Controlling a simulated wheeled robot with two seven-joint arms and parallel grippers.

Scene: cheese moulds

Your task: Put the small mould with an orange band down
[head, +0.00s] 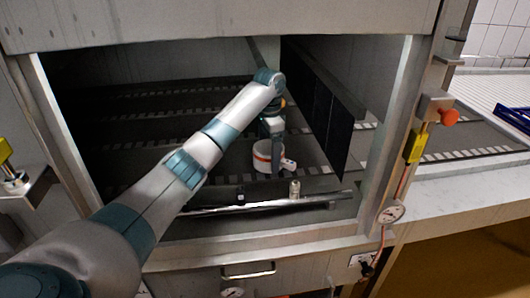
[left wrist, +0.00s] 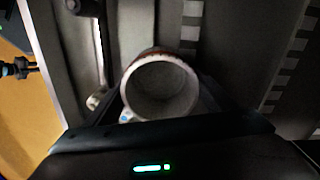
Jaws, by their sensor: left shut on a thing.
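The small mould (head: 263,158) is a white round cup with an orange band, inside the open chamber. My left arm reaches in from the left, and my left gripper (head: 275,140) is shut on the mould. In the left wrist view the mould (left wrist: 160,88) shows its open, empty top between the fingers, with a brownish-orange edge on its far side. It looks upright. I cannot tell whether its base touches the dark floor (head: 225,165). My right gripper is not in view.
A metal bar (head: 265,206) with small fittings crosses the chamber's front edge. A dark hanging panel (head: 335,115) stands right of the mould. The dark floor left of the mould looks clear.

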